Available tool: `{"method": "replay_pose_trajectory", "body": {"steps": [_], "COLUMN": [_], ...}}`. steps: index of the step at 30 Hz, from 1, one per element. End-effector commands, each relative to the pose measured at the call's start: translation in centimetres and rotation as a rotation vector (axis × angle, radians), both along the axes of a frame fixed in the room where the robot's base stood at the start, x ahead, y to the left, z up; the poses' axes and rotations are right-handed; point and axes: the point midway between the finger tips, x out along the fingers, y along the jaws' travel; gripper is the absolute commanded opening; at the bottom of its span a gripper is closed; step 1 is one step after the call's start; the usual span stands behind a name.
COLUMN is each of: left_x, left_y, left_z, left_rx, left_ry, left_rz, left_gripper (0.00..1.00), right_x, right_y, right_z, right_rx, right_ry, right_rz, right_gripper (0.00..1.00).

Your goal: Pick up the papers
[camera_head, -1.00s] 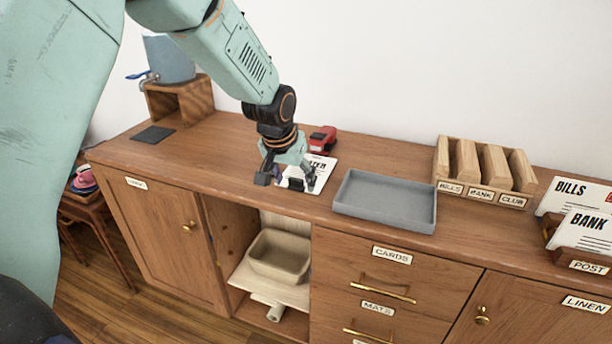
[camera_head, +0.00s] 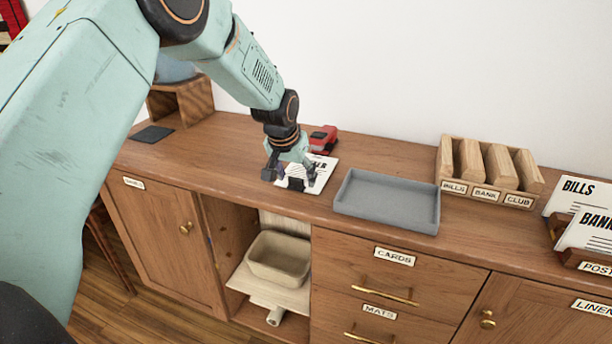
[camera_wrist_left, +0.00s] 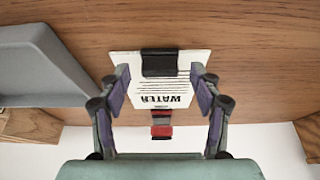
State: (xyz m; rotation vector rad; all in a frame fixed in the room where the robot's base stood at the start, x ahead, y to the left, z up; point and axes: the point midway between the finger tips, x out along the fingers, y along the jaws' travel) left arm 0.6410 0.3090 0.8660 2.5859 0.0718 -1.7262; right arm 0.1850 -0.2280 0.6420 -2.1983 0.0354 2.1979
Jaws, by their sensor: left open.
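The papers (camera_head: 325,172) lie on the wooden sideboard top, a white sheet with printed lines. In the left wrist view the papers (camera_wrist_left: 185,89) show the word WATER and a black clip (camera_wrist_left: 160,63) at one edge. My left gripper (camera_head: 293,181) is just over the papers. In the left wrist view its open fingers (camera_wrist_left: 160,86) stand on either side of the sheet, with the clip between and beyond them. I cannot tell whether the fingers touch the paper. My right gripper is not in view.
A grey tray (camera_head: 388,202) lies right of the papers. A red and black stapler-like object (camera_head: 323,138) is behind them. A slotted wooden rack (camera_head: 490,172) and upright BILLS and BANK papers (camera_head: 585,225) stand further right. A dark mat (camera_head: 152,134) lies left.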

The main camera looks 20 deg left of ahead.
Motion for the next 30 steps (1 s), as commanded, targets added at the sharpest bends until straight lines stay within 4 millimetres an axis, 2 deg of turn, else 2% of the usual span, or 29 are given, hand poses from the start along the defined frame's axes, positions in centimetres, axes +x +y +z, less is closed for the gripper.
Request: {"method": "replay_pose_trajectory", "body": {"steps": [4,24,30], "left_x": [0.07,0.06,0.07], "left_y": [-0.02,-0.02,-0.02], "left_z": [0.05,0.07,0.09], "left_rx": [0.0,0.0,0.0], "left_ry": [0.0,0.0,-0.001], "left_rz": [0.0,0.0,0.0], "left_gripper": [0.64,0.07,0.05], "right_x": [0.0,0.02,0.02], "right_y": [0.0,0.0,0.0], "right_z": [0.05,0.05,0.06], "right_rx": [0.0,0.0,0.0], "right_ry": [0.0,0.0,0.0], "right_rz": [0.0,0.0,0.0], "right_gripper": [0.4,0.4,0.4]}}
